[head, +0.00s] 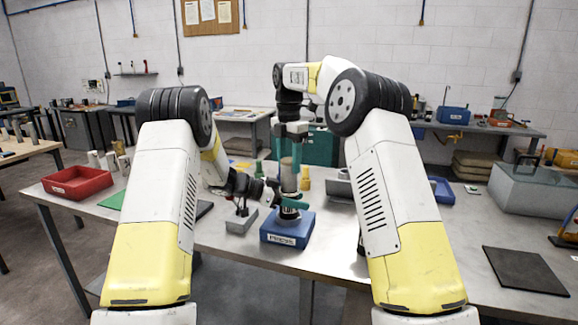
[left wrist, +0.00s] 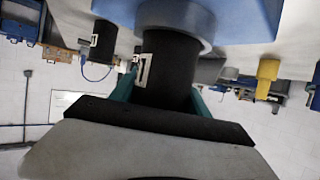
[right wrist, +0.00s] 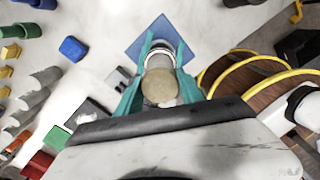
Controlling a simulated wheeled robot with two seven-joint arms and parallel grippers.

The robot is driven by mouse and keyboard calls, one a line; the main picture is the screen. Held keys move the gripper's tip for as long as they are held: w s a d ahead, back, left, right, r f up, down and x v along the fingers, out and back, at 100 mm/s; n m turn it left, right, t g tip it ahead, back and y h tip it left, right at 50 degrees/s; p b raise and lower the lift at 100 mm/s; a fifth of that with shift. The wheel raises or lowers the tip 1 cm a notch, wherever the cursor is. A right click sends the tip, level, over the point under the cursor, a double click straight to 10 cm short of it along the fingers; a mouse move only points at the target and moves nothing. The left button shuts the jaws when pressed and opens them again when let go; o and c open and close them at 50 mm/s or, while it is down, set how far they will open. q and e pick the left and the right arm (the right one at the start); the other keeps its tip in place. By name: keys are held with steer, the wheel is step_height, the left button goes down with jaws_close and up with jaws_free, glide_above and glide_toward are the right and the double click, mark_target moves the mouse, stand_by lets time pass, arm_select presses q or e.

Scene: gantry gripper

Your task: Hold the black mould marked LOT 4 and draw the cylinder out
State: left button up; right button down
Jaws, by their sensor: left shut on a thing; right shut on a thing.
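The black mould (left wrist: 172,68) stands in the blue PRESS block (head: 290,228). It carries a pale label whose text I cannot read. My left gripper (head: 289,207) is shut on the mould from the side, with its teal fingers around it in the left wrist view. The grey cylinder (head: 288,178) stands upright above the mould. Its round tan top (right wrist: 158,88) shows in the right wrist view. My right gripper (head: 290,135) is shut on the cylinder from above, with teal fingers on both sides. Whether the cylinder's lower end is still inside the mould is hidden.
A grey block (head: 242,221) sits just left of the press block. A dark mat (head: 525,270) lies at front right.

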steer(key=shift+r, duration=0.15)
steer(key=shift+r, duration=1.35)
steer(key=shift+r, duration=0.15)
steer(key=shift+r, duration=1.35)
arm_select(q)
steer(key=o, duration=1.5)
